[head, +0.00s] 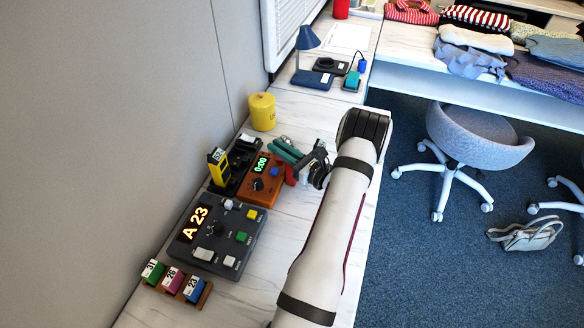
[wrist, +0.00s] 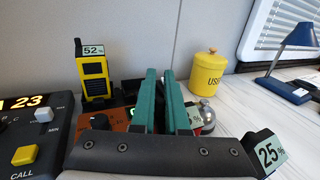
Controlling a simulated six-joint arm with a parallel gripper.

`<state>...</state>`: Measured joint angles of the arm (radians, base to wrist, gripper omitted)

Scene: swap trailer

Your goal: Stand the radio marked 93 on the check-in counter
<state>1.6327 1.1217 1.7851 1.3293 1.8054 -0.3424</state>
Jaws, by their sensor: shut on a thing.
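My gripper (wrist: 160,80) has two teal fingers, which also show in the head view (head: 285,149). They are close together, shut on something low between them. A red thing (wrist: 208,121), apparently a radio, shows beside the right finger, with a pale tag (wrist: 195,120) that seems to start with 9; its second digit is unclear. It also shows below the fingers in the head view (head: 290,175). The fingers hide most of it and the grip itself. A yellow radio marked 52 (wrist: 94,77) stands upright in a black holder, also seen in the head view (head: 217,166).
An orange timer (head: 262,180), a console reading A 23 (head: 215,230) and a tag rack (head: 178,284) stand on the pale counter (head: 340,260). A yellow pot (head: 262,111) and blue lamp (head: 308,40) are farther back. A black thing tagged 25 (wrist: 268,153) is right of my gripper.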

